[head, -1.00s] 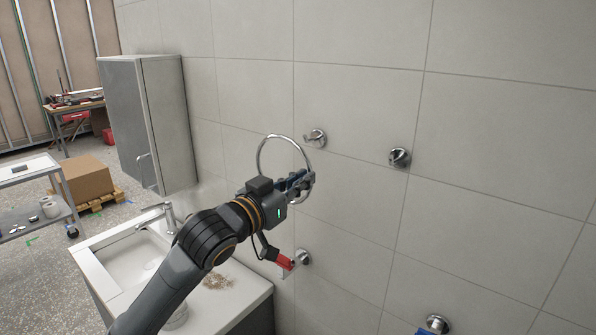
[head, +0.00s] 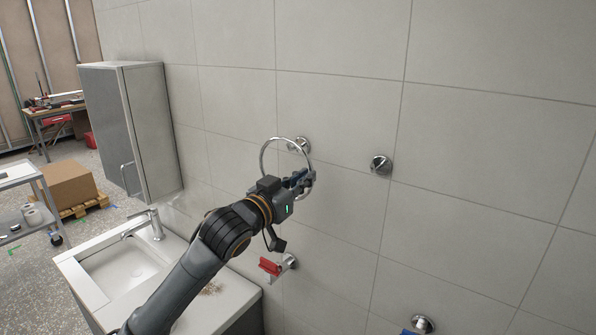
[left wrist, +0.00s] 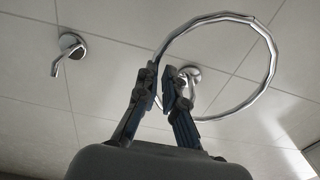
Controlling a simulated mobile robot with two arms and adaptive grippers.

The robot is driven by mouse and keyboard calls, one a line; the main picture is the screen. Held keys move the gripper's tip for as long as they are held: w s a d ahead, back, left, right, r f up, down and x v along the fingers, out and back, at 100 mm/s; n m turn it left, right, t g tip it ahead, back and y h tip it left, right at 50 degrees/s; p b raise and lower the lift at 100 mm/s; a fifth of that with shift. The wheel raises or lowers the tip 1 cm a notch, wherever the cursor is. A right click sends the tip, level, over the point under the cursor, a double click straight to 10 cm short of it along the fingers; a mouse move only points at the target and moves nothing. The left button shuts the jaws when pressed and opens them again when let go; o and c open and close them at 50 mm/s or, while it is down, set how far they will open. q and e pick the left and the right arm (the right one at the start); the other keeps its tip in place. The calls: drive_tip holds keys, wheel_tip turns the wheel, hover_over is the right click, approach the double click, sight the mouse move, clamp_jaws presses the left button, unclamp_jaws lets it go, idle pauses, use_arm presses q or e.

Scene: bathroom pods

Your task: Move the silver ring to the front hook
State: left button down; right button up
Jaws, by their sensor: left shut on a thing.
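The silver ring (head: 263,157) is a large, thin, shiny hoop held upright in front of the tiled wall. My left gripper (head: 303,180) is shut on the ring's lower part. In the left wrist view the ring (left wrist: 222,16) rises up and right from the gripper (left wrist: 162,88). One chrome wall hook (head: 299,145) shows through or behind the ring's upper right. A second chrome hook (head: 381,164) is bare, farther right; in the left wrist view a bare hook (left wrist: 72,46) is at left. I cannot tell whether the ring touches a hook. My right gripper is not in view.
A red item (head: 269,266) hangs at a lower wall fitting (head: 289,262). Another fitting (head: 423,324) is at the bottom, with something blue (head: 408,332). A sink counter (head: 88,283) and grey cabinet (head: 104,120) stand left. The wall right of the second hook is clear.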

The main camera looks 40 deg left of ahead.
use_arm(q)
drive_tip(key=shift+w+a+f, duration=0.1)
drive_tip(key=shift+w+f, duration=0.2)
drive_tip(key=shift+w, duration=0.35)
drive_tip(key=shift+w+a+f, duration=0.1)
drive_tip(key=shift+w+f, duration=0.15)
drive_tip(key=shift+w, duration=0.4)
drive_tip(key=shift+w+a+f, duration=0.1)
drive_tip(key=shift+w+f, duration=0.2)
drive_tip(key=shift+w, duration=0.35)
drive_tip(key=shift+d, duration=0.1)
drive_tip(key=shift+c, duration=0.6)
unclamp_jaws()
drive_tip(key=shift+s+d, duration=0.1)
drive_tip(key=shift+s, duration=0.9)
idle(0.4)
drive_tip(key=shift+o, duration=0.6)
